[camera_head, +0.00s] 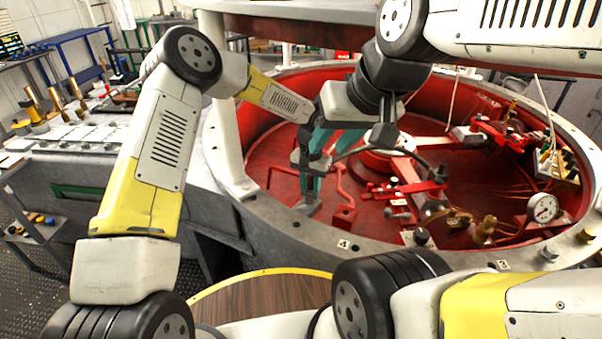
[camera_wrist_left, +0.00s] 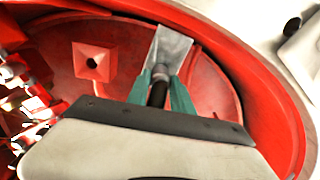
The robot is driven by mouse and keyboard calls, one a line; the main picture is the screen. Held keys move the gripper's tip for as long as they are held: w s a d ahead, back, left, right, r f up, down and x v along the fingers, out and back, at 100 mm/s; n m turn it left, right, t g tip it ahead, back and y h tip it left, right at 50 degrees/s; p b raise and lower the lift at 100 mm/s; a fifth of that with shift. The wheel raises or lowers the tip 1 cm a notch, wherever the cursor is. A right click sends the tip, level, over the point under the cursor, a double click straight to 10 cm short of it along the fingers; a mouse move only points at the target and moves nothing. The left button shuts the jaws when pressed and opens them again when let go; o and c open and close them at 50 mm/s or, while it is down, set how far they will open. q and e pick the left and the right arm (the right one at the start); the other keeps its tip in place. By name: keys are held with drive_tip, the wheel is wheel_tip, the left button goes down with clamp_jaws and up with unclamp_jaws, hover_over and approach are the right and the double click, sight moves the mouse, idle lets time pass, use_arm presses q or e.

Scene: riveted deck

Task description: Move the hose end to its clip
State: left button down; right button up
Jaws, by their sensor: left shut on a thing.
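My left gripper (camera_head: 310,186) reaches down inside the red round well, its teal fingers close to a grey metal bracket (camera_head: 308,207). In the left wrist view its fingers (camera_wrist_left: 161,92) are shut around a dark cylindrical piece (camera_wrist_left: 157,94), which looks like the hose end. The bracket (camera_wrist_left: 172,48) shows just beyond the fingertips; I cannot tell if they touch. I cannot make out the clip for certain.
The well's pale rim (camera_head: 310,235) surrounds the work. A red post (camera_head: 344,215) stands right of the bracket. A pressure gauge (camera_head: 542,208) and brass fittings (camera_head: 485,230) crowd the right side. A grey bench (camera_head: 90,145) stands at left.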

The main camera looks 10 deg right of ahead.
use_arm(q)
drive_tip(key=c, duration=1)
unclamp_jaws()
drive_tip(key=shift+c, duration=0.2)
wheel_tip(320, 180, up, 8)
drive_tip(key=shift+f, duration=0.1)
